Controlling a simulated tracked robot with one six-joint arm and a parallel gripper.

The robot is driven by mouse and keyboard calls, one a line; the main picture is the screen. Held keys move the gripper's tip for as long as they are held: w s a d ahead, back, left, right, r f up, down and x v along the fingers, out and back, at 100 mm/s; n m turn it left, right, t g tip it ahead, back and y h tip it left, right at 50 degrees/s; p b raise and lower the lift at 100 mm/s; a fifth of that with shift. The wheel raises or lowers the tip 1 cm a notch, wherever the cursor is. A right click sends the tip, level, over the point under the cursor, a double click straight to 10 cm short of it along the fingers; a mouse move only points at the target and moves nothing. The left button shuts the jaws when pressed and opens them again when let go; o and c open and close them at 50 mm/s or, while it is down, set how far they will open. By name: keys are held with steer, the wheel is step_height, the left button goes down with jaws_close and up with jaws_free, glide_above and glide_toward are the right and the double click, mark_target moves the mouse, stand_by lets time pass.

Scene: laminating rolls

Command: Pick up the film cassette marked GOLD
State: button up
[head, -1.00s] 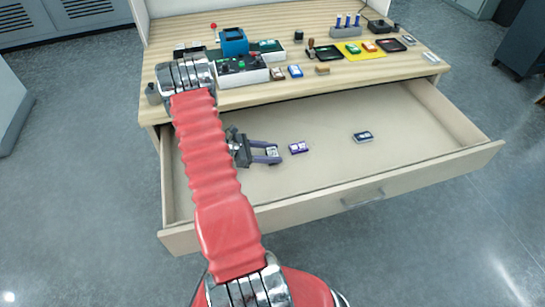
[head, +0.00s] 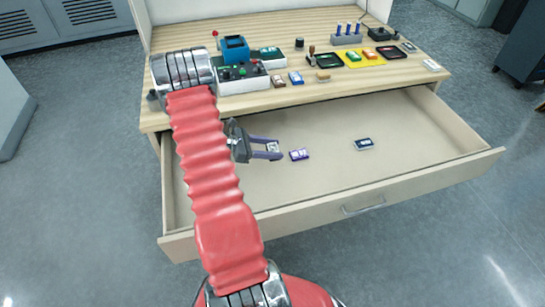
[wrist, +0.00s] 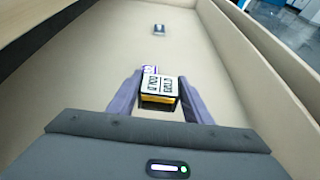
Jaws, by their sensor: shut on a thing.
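My gripper (head: 266,149) is over the left part of the open drawer. It is shut on a cassette (head: 273,147) with a white label and black lettering. In the wrist view the held cassette (wrist: 158,88) sits between the two purple-grey fingers and shows a yellow band along its near edge. The small lettering is hard to read for certain. A purple cassette (head: 299,154) lies on the drawer floor just right of the fingertips; in the wrist view (wrist: 150,70) it is partly hidden behind the held one. A dark cassette (head: 363,144) lies farther right in the drawer.
The drawer (head: 350,185) has raised walls around it, and its right side is clear. The tabletop (head: 400,88) above carries a blue machine (head: 235,49), a yellow mat (head: 352,63), black trays and several small items.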

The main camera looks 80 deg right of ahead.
mark_target(272, 148)
steer(key=shift+r, duration=1.95)
